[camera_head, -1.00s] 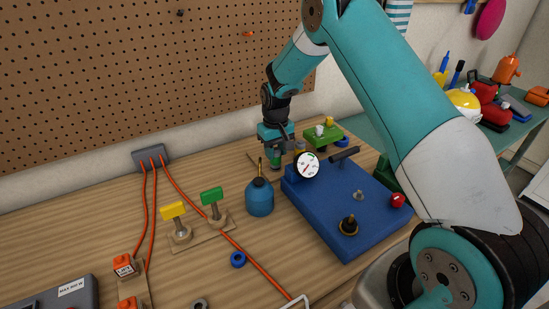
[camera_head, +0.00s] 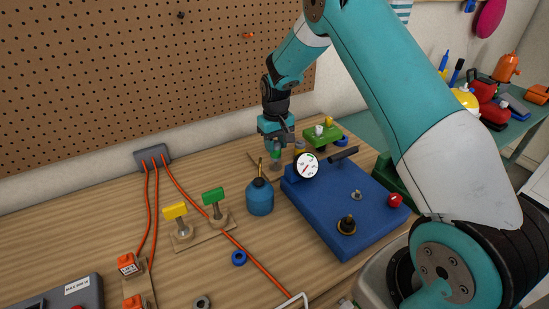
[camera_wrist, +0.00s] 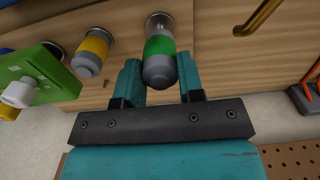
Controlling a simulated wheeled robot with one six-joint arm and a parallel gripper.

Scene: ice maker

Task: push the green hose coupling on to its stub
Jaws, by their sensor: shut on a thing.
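The green hose coupling (camera_wrist: 159,50) is a grey cylinder with a green band. In the wrist view it sits between the two teal fingers of my gripper (camera_wrist: 160,75), which is shut on it. A pale metal part (camera_wrist: 158,22), seemingly the stub, lies in line with the coupling's far end. I cannot tell how far the coupling is over it. In the head view my gripper (camera_head: 276,149) points down at the back of the bench, behind the blue oil can, and the coupling shows only small there.
A yellow-banded coupling (camera_wrist: 94,52) stands beside the green one. A green block (camera_wrist: 38,78) with a pale knob is further left. The blue oil can (camera_head: 260,196) and the blue panel with a gauge (camera_head: 306,166) stand in front. A brass rod (camera_wrist: 258,17) shows at right.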

